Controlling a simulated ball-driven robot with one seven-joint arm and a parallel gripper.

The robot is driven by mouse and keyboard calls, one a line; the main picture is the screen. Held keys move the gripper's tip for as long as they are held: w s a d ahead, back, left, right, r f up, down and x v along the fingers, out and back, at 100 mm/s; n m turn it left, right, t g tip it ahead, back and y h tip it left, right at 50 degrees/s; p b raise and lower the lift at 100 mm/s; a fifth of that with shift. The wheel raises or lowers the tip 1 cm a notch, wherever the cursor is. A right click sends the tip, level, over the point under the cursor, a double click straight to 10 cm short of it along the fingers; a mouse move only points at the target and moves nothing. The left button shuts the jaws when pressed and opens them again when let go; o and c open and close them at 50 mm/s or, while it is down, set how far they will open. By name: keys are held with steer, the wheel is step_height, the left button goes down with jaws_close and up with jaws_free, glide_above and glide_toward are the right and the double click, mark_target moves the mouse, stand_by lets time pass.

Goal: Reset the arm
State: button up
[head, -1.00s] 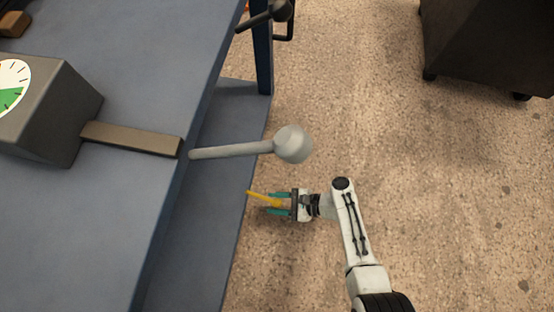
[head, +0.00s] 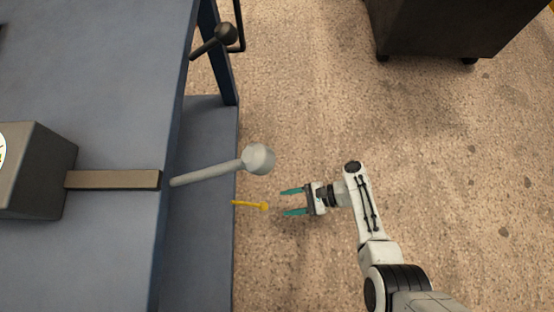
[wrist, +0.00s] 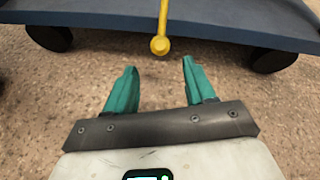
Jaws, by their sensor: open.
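My gripper (head: 293,202) is open and empty, its two teal fingers pointing left toward the blue bench in the head view. It also shows in the wrist view (wrist: 160,85), with a clear gap between the fingers. A thin yellow lever with a round knob (head: 262,206) sticks out from the bench's lower shelf, just beyond the fingertips and apart from them. In the wrist view the yellow knob (wrist: 160,45) lies ahead of the gap between the fingers.
The blue bench (head: 110,120) fills the left. A grey lever with a ball knob (head: 258,159) juts from it, near a grey box (head: 40,170). A black-knobbed lever (head: 226,34) is farther up. A dark cabinet (head: 440,25) stands top right. The floor (head: 460,170) at right is clear.

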steer(key=shift+d+r, duration=0.2)
steer(key=shift+d, duration=0.45)
steer(key=s+d+r+n+g+h, duration=0.1)
steer(key=s+d+r+n+h, duration=0.2)
steer(key=s+d+n+h, duration=0.5)
steer(key=s+d+r+n+t+h, duration=0.1)
steer(key=s+d+r+n+h, duration=0.15)
steer(key=d+r, duration=0.5)
steer(key=s+d+r+n+t+h, duration=0.15)
steer(key=d+r+n+h, duration=0.3)
steer(key=r, duration=0.55)
step_height(320, 180, up, 33)
steer(key=y+p, duration=0.1)
steer(key=p, duration=3.2)
steer(key=shift+w+d+f+m+p, duration=0.2)
steer(key=shift+d+m+p, duration=0.1)
steer(key=shift+p, duration=0.05)
